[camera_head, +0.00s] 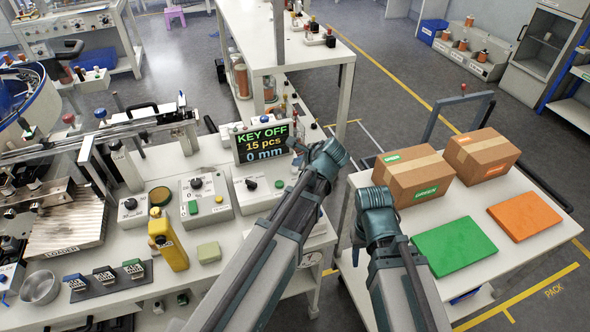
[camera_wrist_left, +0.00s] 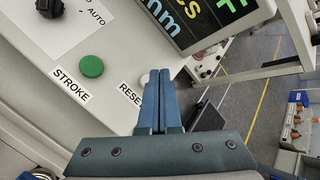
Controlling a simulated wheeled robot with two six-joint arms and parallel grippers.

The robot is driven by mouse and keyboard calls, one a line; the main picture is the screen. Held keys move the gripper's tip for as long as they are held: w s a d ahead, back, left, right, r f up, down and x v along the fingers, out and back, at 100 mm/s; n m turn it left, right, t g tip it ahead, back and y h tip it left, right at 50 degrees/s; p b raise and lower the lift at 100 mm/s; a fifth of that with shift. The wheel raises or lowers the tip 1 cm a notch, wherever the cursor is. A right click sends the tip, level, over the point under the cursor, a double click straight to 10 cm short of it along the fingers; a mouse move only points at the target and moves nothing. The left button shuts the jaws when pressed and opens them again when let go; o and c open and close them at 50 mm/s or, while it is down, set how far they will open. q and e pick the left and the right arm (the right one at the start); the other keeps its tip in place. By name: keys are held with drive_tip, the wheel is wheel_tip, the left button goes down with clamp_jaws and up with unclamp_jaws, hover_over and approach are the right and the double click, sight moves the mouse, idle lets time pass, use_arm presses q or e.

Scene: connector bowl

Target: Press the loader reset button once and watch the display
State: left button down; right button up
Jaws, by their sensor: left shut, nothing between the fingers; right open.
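The display (camera_head: 263,142) reads KEY OFF, 15 pcs and 0 mm; part of it shows in the left wrist view (camera_wrist_left: 200,18). Below it stands a control box (camera_head: 258,190) with a black knob and a green button (camera_head: 279,183). In the left wrist view, the green button (camera_wrist_left: 92,66) is labelled STROKE. A pale button (camera_wrist_left: 145,78) beside the RESET label (camera_wrist_left: 130,94) is partly hidden by my fingers. My left gripper (camera_head: 294,147) is shut and empty; its fingertips (camera_wrist_left: 163,71) overlap that button, and contact cannot be told. My right gripper (camera_head: 376,194) is open and empty beside the cartons.
A yellow bottle (camera_head: 168,240), a second control box (camera_head: 205,198) and a metal bowl (camera_head: 40,287) stand on the bench. Cartons (camera_head: 412,176) and green (camera_head: 453,247) and orange (camera_head: 525,216) mats lie on the right table. A gap separates bench and table.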

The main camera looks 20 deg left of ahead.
sight(298, 174)
use_arm(q)
drive_tip(key=shift+f, duration=0.1)
idle(0.8)
drive_tip(key=shift+f+b, duration=0.3)
drive_tip(key=shift+b, duration=0.15)
drive_tip(key=shift+f+b, duration=0.5)
idle(0.6)
drive_tip(key=shift+r, duration=0.15)
drive_tip(key=shift+r+p, duration=0.75)
drive_tip(key=shift+p, duration=0.2)
drive_tip(key=shift+r, duration=0.15)
wheel_tip(298, 174, up, 5)
drive_tip(key=p, duration=0.5)
